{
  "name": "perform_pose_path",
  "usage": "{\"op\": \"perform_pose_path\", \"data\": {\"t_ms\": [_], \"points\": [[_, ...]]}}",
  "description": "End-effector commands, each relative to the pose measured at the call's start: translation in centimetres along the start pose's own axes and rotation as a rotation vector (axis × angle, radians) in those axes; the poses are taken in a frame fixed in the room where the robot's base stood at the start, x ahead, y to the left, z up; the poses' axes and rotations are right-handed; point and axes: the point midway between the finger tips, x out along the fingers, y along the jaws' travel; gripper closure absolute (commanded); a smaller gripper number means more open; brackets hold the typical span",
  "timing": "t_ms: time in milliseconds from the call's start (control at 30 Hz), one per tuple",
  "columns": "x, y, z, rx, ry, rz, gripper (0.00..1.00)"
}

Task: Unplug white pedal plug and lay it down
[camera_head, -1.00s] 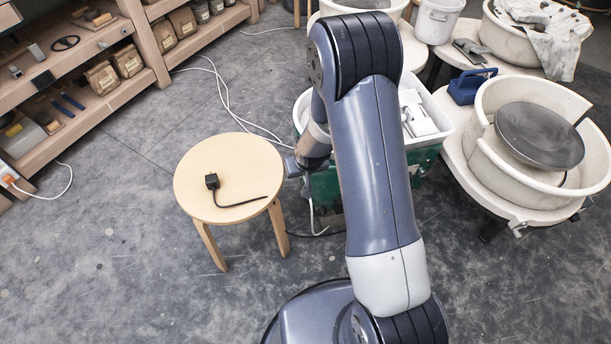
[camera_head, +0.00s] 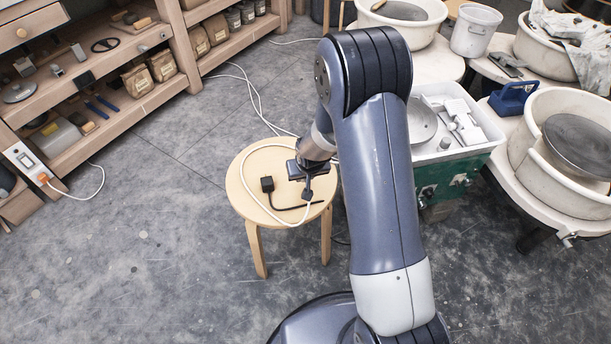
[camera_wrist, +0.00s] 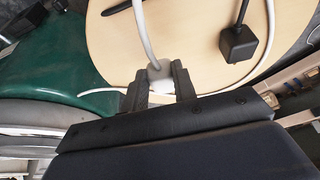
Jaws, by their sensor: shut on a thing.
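The white pedal plug (camera_wrist: 160,74) is between my fingertips in the wrist view, with its white cord (camera_wrist: 146,36) leading away from it. My gripper (camera_head: 308,191) is shut on it, over the right part of the round wooden stool (camera_head: 240,187). In the head view the plug is hidden or too small to make out. The white cord (camera_head: 249,186) loops across the stool's left side and runs to the floor behind. I cannot tell whether the plug touches the stool top.
A black plug (camera_head: 267,184) with a short black cord lies on the stool, left of my gripper; it also shows in the wrist view (camera_wrist: 238,43). A green and white wheel unit (camera_head: 436,181) stands to the right. Shelves are at the left.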

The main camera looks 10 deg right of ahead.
Motion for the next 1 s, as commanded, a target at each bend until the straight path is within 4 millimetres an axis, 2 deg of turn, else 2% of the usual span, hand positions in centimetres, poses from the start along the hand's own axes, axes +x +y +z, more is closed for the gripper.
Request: {"op": "perform_pose_path", "data": {"t_ms": [333, 1000], "points": [[0.3, 0.0, 0.1, 0.0, 0.001, 0.0, 1.0], [2.8, 0.0, 1.1, 0.0, 0.001, 0.0, 1.0]]}}
